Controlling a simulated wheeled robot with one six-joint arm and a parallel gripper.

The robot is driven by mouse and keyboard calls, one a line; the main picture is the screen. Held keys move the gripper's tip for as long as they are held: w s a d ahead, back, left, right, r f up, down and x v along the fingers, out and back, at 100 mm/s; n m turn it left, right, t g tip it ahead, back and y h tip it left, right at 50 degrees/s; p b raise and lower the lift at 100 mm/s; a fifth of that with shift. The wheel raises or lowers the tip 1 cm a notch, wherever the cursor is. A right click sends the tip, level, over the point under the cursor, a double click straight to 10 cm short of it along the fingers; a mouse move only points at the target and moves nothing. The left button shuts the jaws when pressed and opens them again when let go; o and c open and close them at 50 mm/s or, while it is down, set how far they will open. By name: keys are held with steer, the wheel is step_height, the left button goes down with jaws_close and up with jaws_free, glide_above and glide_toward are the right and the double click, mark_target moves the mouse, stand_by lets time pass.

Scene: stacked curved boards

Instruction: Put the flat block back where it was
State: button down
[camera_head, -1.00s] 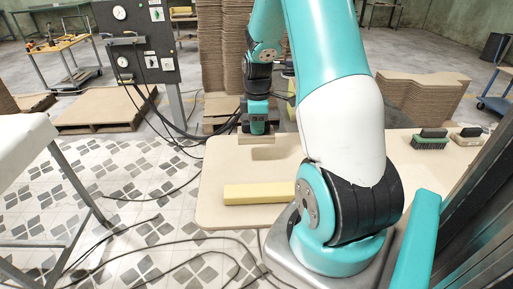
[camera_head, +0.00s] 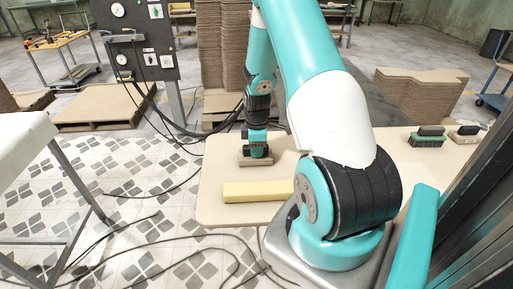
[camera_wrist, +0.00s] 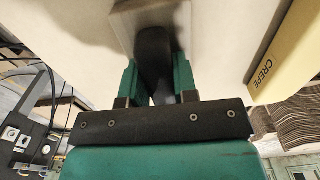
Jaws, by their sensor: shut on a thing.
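The flat block (camera_head: 257,161) is a thin grey-brown slab at the far left part of the pale table (camera_head: 215,205). My gripper (camera_head: 257,150) points down over it and holds it by a dark, upright grip. In the wrist view, my gripper (camera_wrist: 156,80) has its green fingers on either side of this dark grip, and part of the flat block (camera_wrist: 128,22) shows beyond. The slab lies low over the tabletop; I cannot tell whether it touches.
A long yellow block (camera_head: 258,191), marked CREPE in the wrist view (camera_wrist: 287,55), lies in front of the flat block, apart from it. Brushes with black tops, one green (camera_head: 427,138), stand at the table's right. Bare table lies left of the flat block.

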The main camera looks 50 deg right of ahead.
steer(key=c, duration=0.9)
jaws_free()
step_height(320, 180, up, 12)
steer(key=b, duration=0.2)
steer(key=w+a+r, duration=0.1)
steer(key=a+r, duration=0.2)
steer(key=a, duration=0.4)
steer(key=w+a+r, duration=0.1)
steer(key=a+r, duration=0.2)
steer(key=a, duration=0.4)
steer(key=s+a+r+y, duration=0.1)
steer(key=s+a+r, duration=0.1)
steer(key=s+a, duration=0.3)
steer(key=s+a+r+y, duration=0.1)
steer(key=s+a+r, duration=0.1)
steer(key=s+a, duration=0.4)
steer(key=s+a+r+m+y, duration=0.1)
steer(key=s+a, duration=0.5)
steer(key=a, duration=0.7)
steer(key=shift+a+r+y, duration=0.15)
steer(key=shift+r+y, duration=0.1)
steer(key=shift+r, duration=0.25)
steer(key=shift+a+r+y, duration=0.15)
steer(key=shift+r+y, duration=0.1)
steer(key=shift+r, duration=0.25)
